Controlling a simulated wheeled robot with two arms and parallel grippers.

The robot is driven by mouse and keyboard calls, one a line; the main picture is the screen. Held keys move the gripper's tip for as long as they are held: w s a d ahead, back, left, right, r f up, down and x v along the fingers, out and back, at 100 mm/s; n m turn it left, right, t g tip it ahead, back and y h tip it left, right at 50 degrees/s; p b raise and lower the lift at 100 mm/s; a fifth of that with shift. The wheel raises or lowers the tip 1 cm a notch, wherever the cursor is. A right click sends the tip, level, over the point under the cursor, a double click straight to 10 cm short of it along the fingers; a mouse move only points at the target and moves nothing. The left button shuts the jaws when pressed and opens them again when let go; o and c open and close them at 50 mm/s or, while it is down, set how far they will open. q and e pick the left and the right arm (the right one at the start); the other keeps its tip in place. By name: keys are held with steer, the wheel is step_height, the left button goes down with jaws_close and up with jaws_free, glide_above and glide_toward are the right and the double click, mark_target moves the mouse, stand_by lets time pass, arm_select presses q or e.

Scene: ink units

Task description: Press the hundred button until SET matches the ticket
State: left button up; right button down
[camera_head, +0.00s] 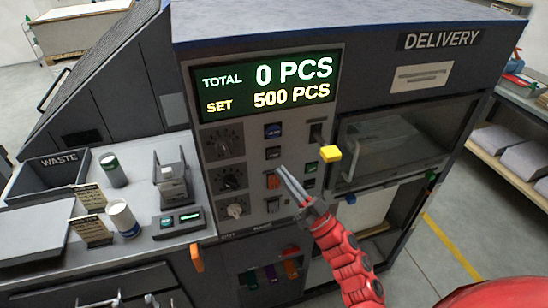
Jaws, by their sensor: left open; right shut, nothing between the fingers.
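The machine's display (263,85) reads TOTAL 0 PCS and SET 500 PCS. I cannot identify the ticket with certainty.
A yellow knob (330,153) juts out right of the panel. A waste bin (58,177) stands far left.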

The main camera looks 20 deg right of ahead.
mark_target(270, 152)
steer(key=shift+w, duration=1.6)
stand_by(0.8)
steer(key=shift+w, duration=0.45)
steer(key=shift+w+b, duration=0.3)
steer(key=shift+w, duration=0.15)
stand_by(0.6)
steer(key=shift+s, duration=0.15)
steer(key=shift+s+p, duration=0.3)
steer(key=shift+s, duration=0.45)
steer(key=s+p, duration=0.1)
steer(key=s, duration=0.4)
stand_by(0.4)
